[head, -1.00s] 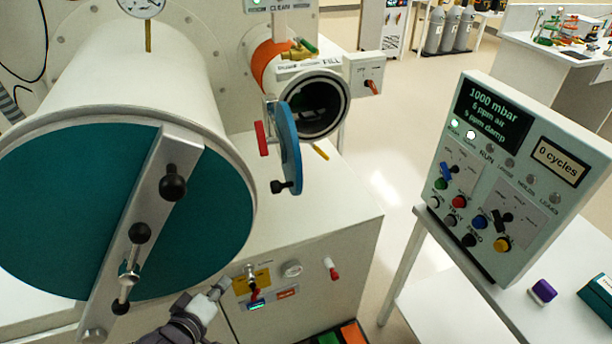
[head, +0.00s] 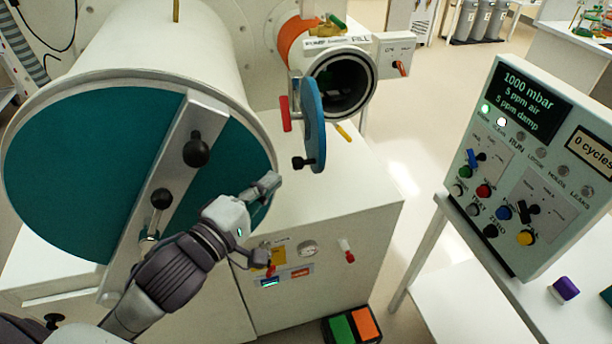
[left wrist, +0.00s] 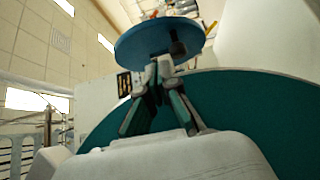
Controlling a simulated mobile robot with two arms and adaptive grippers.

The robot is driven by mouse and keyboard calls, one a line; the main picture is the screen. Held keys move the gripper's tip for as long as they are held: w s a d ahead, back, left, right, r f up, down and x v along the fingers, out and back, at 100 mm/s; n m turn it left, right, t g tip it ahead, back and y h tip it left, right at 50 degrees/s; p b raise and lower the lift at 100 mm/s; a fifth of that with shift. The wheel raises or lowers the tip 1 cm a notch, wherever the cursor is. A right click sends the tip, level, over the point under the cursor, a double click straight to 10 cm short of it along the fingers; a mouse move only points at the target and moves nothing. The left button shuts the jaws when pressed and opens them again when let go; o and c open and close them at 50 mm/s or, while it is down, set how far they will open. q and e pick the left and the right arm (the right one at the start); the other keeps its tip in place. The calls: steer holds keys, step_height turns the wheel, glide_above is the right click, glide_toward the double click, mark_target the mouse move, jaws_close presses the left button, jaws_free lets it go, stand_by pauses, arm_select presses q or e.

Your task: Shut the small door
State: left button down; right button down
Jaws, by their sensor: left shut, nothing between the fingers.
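The small door (head: 313,122) is a blue disc, swung open and seen nearly edge-on beside the dark round mouth of the small chamber (head: 346,82). It has a black knob at its lower edge and a red handle (head: 286,113) at its left. My left gripper (head: 268,186) is shut and empty, in front of the large teal door, below and left of the small door and apart from it in the head view. In the left wrist view the small door (left wrist: 150,38) appears beyond the fingertips (left wrist: 160,66); whether they touch cannot be told. My right gripper is not in view.
The large teal door (head: 80,150) with its grey bar and black knobs is shut close behind my left arm. A control panel (head: 525,160) stands at the right on a white table. Green and orange pedals (head: 352,326) lie on the floor.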

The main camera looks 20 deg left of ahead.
mark_target(317, 156)
arm_select(q)
steer(key=w+d+p, duration=0.1)
steer(key=w, duration=0.1)
steer(key=w+d, duration=0.1)
steer(key=w, duration=0.1)
steer(key=w+d+p, duration=0.1)
steer(key=w+d, duration=0.1)
steer(key=shift+r+p, duration=0.15)
steer(key=shift+p, duration=0.2)
steer(key=shift+w+d, duration=0.1)
steer(key=shift+d, duration=0.35)
